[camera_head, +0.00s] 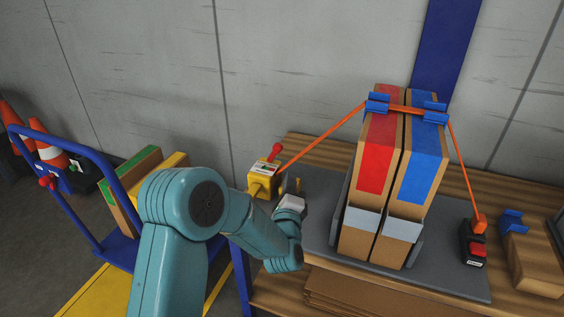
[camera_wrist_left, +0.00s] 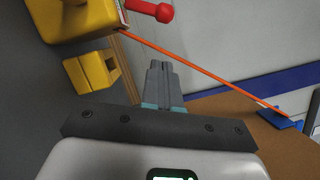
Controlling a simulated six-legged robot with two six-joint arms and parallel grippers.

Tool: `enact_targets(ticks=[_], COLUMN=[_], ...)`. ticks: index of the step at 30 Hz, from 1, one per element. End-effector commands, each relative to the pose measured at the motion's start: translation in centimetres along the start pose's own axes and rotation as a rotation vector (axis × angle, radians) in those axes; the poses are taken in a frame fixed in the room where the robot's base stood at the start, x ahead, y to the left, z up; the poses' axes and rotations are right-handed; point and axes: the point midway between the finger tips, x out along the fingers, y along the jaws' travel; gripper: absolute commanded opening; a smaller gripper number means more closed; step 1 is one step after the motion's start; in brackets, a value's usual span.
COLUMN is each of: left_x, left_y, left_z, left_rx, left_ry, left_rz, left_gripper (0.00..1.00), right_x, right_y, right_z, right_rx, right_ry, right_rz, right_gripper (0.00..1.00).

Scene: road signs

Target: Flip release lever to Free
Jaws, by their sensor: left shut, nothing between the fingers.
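A yellow ratchet box (camera_head: 263,175) with a red-knobbed lever (camera_head: 274,152) stands at the left end of the bench. The lever leans up and right; its label is too small to read. In the left wrist view the yellow box (camera_wrist_left: 72,18) is at upper left and the red lever (camera_wrist_left: 155,11) points right from it. My left gripper (camera_head: 298,184) is just right of the box in the head view. Its fingers (camera_wrist_left: 160,68) are shut and empty, apart from the lever. My right gripper is in neither view.
An orange strap (camera_head: 325,137) runs from the box over two tall cartons (camera_head: 380,160) to a black buckle (camera_head: 474,245) with a red button. A blue cart (camera_head: 85,205) and traffic cones (camera_head: 48,150) stand left. A grey wall is behind.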

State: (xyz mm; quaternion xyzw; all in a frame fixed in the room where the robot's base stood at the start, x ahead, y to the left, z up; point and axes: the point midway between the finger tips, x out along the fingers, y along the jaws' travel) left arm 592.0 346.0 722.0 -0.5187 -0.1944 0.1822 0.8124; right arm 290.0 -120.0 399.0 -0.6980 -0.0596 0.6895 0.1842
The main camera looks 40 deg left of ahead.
Motion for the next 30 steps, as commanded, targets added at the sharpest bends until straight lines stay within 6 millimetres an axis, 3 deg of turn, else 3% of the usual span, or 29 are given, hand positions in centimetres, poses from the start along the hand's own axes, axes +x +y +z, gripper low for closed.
enact_targets(ticks=[6, 12, 30], left_x=[4.7, 6.6, 7.3], left_y=[0.1, 0.1, 0.0], left_z=[0.0, 2.2, 2.9], left_rx=[0.000, 0.000, -0.007], left_ry=[-0.003, -0.002, 0.001], left_rz=[-0.001, 0.000, 0.003], left_gripper=[0.00, 0.00, 0.00], right_x=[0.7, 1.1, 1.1], right_y=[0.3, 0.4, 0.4], right_z=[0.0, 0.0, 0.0], right_rx=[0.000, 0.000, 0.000], right_ry=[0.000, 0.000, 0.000], right_rz=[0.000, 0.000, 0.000], right_gripper=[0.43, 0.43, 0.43])
